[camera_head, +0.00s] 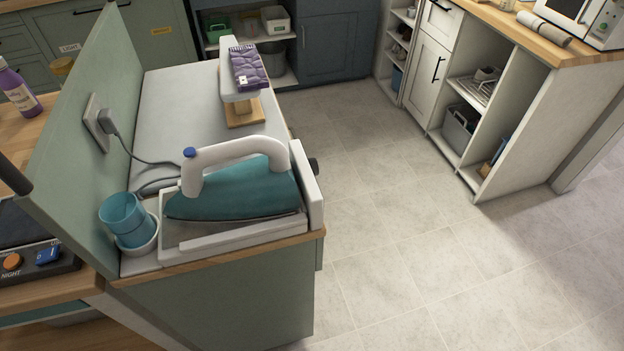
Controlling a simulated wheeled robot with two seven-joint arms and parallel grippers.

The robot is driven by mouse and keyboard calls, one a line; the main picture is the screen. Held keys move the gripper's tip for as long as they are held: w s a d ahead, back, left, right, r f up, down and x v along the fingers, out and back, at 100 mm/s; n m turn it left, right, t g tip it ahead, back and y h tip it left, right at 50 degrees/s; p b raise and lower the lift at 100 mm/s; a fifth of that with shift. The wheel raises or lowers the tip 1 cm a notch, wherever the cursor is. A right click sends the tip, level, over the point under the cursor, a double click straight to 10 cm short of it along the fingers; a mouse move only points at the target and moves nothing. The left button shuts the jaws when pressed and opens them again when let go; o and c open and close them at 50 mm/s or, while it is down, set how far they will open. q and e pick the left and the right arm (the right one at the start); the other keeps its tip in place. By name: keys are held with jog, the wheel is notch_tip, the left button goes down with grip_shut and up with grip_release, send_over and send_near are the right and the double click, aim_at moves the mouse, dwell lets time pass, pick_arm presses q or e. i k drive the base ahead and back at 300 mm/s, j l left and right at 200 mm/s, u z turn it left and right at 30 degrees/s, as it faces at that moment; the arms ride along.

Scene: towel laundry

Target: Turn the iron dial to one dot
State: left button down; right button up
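A teal iron (245,188) with a white handle (232,150) rests in a white stand (225,240) at the near end of the counter. A small blue knob (189,152) sits at the left end of the handle. A dark round knob (314,166) sticks out at the right, by the iron's heel and the stand's end plate. I cannot tell for certain which knob is the dial. No dot marks or pointer can be made out. Neither of my grippers is in view.
A blue cup (125,218) stands left of the iron. A cord runs to a plug (107,122) on the upright green panel (85,150). Behind the iron, a purple folded cloth (248,66) lies on a small raised board. The floor (420,240) to the right is clear.

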aim_at(313, 161)
jog(key=i+l+u, duration=0.1)
jog(key=l+u, duration=0.25)
jog(key=l, duration=0.2)
jog(key=l+u, duration=0.75)
jog(key=l, duration=0.35)
